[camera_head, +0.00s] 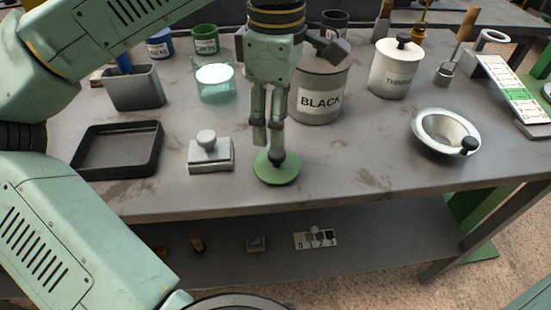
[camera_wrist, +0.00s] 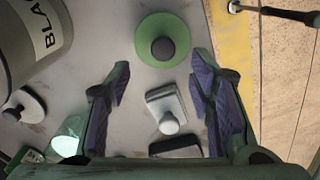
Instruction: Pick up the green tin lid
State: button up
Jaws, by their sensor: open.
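The green tin lid (camera_head: 277,171) lies flat on the grey table near its front edge. It is a round green disc with a dark knob in the middle. In the wrist view the lid (camera_wrist: 163,40) is at the top centre, beyond the fingertips. My gripper (camera_head: 268,142) is open and points down just above the lid in the head view, where its fingers overlap the lid's back part.
A white block with a knob (camera_head: 210,153) sits left of the lid, by a dark tray (camera_head: 153,135). A tin marked BLACK (camera_head: 320,100) stands close behind my gripper. A white bowl (camera_head: 418,122) is at right. The table front between lid and bowl is clear.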

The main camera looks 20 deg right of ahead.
aim_at(277, 152)
jog(key=f, duration=0.5)
jog(key=f+p, duration=0.1)
jog(key=f, duration=0.1)
jog(key=shift+s+f, duration=0.15)
jog(key=shift+s, duration=0.1)
jog(key=shift+c, duration=0.4)
grip_shut()
